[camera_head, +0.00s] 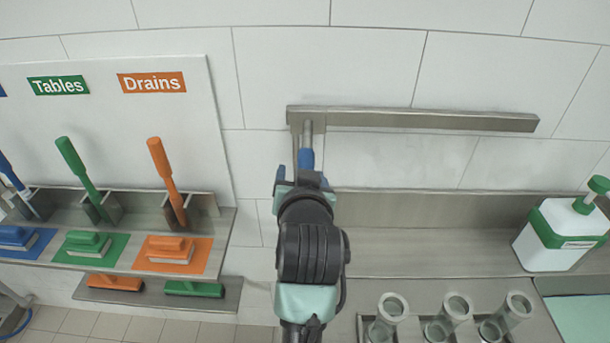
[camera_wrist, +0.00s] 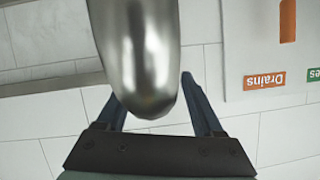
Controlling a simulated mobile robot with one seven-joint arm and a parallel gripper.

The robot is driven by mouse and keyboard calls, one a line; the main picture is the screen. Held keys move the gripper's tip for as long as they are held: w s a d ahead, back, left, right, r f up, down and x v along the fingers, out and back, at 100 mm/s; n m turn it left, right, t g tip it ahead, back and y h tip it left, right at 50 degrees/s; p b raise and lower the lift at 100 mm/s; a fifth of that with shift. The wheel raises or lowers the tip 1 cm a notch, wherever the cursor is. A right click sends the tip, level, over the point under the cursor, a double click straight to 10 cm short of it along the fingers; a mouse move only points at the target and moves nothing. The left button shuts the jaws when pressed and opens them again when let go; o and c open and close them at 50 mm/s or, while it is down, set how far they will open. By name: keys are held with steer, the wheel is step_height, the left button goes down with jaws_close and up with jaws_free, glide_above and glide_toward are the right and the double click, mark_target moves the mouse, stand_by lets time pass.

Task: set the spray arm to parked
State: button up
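A bare metal rod (camera_head: 307,134), likely the spray arm, stands at the left end of a horizontal steel bar on the wall. My gripper (camera_head: 306,163), with blue fingers, is just below it in the head view. In the wrist view a large rounded metal end (camera_wrist: 146,75) comes down from the top and lies between my two fingers (camera_wrist: 150,95). It partly covers the left finger's tip. The fingers are spread apart, with a narrow gap showing on the right. I cannot tell whether the left finger touches the metal. The rest of the rod is hidden behind my gripper.
The steel bar (camera_head: 430,122) runs right along the tiled wall. A green-and-white dispenser (camera_head: 565,232) and several glass cups (camera_head: 450,315) are at right. The shelf (camera_head: 430,250) between is clear.

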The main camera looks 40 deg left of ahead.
steer(key=shift+d, duration=0.1)
steer(key=shift+d, duration=0.1)
steer(key=b+v, duration=0.3)
steer(key=v, duration=0.9)
steer(key=shift+s+d+r, duration=0.1)
steer(key=shift+s+r, duration=0.15)
steer(key=shift+s, duration=0.1)
steer(key=shift+w, duration=0.1)
